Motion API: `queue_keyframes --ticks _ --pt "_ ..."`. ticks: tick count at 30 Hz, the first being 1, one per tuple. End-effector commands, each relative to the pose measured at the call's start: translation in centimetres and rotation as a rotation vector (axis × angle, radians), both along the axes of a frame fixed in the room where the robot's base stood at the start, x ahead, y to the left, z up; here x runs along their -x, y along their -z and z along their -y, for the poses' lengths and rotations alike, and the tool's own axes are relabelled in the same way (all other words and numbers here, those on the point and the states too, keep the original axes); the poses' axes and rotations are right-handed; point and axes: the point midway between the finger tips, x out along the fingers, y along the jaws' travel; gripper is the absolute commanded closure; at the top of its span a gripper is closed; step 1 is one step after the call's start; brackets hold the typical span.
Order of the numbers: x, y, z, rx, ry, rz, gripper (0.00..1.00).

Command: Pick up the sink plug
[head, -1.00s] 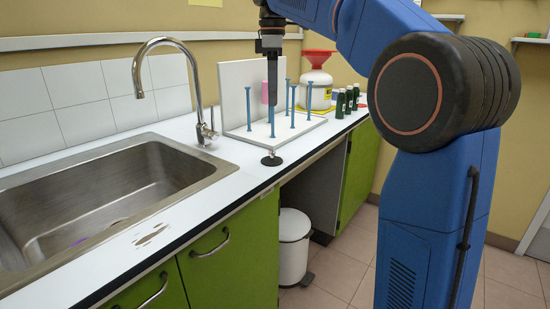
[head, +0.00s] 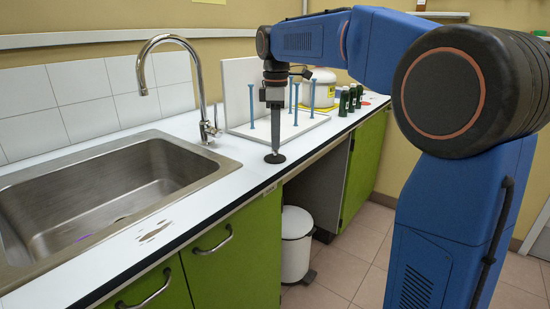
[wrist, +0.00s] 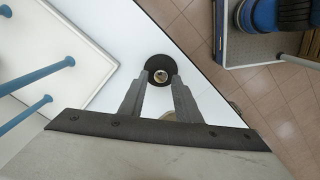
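The sink plug (head: 279,159) is a black disc lying flat on the white counter near its front edge, right of the sink. In the wrist view the plug (wrist: 161,60) shows a small metal knob at its middle. My gripper (head: 275,150) points straight down over the plug, its tips close above it or at it. In the wrist view the two fingers of my gripper (wrist: 159,80) are apart, with the knob in line with the gap between them. I cannot tell whether the fingers touch the plug.
A steel sink (head: 100,190) with a tall tap (head: 198,95) is on the left. A white rack with blue pegs (head: 252,105) stands just behind the plug. Several dark green bottles (head: 350,98) and a white container (head: 322,88) are farther back. A white bin (head: 296,245) stands below the counter.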

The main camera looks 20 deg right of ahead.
Motion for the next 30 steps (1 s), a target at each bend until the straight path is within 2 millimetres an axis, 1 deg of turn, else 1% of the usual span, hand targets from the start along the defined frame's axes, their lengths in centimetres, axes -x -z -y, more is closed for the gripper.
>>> queue_keyframes --ticks 1,3,7,10,16,17,18,20,21,30 --pt "0.1 0.8 -0.1 0.0 0.0 -0.002 0.7" --pt "0.2 1.8 -0.2 0.0 0.0 -0.002 0.7" --pt "0.1 3.1 -0.1 0.0 0.0 -0.002 0.7" --pt "0.1 3.4 -0.1 0.0 0.0 0.0 0.7" --pt "0.1 3.5 -0.1 0.0 0.0 0.0 0.7" --pt "0.1 3.5 -0.1 0.0 0.0 0.0 0.75" --pt "0.1 3.5 -0.1 0.0 0.0 0.0 0.84" --pt "0.1 3.5 -0.1 0.0 0.0 0.0 0.99" --pt "0.1 3.5 -0.1 0.0 0.0 0.0 1.0" --pt "0.1 3.2 -0.1 0.0 0.0 0.0 1.0"
